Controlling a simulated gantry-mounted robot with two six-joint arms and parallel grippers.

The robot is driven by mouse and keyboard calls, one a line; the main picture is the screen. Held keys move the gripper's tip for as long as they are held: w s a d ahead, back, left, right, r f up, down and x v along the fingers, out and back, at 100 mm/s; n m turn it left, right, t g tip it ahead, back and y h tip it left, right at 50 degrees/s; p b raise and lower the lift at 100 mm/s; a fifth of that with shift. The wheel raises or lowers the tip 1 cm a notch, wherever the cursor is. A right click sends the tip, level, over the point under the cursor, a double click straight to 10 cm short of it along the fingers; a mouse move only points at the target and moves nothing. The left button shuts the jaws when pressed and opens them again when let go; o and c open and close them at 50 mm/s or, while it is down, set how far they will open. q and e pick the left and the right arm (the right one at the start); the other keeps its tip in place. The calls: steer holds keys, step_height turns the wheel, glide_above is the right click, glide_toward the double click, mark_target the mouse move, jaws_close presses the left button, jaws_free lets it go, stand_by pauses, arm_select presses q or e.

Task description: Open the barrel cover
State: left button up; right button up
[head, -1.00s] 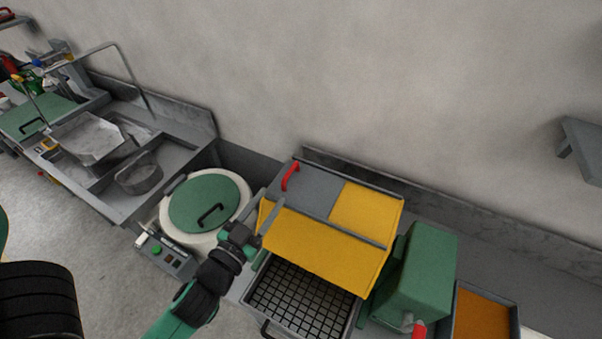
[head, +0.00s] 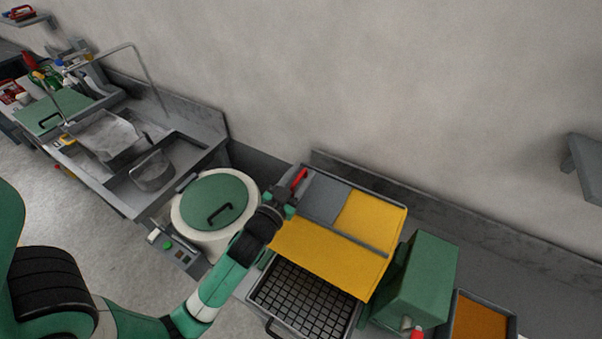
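The barrel is a round cream-white drum (head: 183,232) left of centre in the head view. Its green round cover (head: 197,195) lies flat on top, with a black bar handle (head: 221,214) standing up near the cover's right front side. My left gripper (head: 290,192) is to the right of the barrel, close to the red handle (head: 299,179) of the yellow and grey box. Its fingers are small and partly hidden, so I cannot tell whether they are open or touch the red handle. My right gripper is not in view.
The yellow and grey box (head: 330,249) stands right of the barrel, with a black grid tray (head: 303,301) in front. A green box (head: 424,281) and an orange-filled tray (head: 480,318) are further right. A metal sink (head: 196,155) is behind left. A control panel (head: 178,248) fronts the barrel.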

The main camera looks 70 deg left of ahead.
arm_select(q)
jaws_close()
stand_by(1.2)
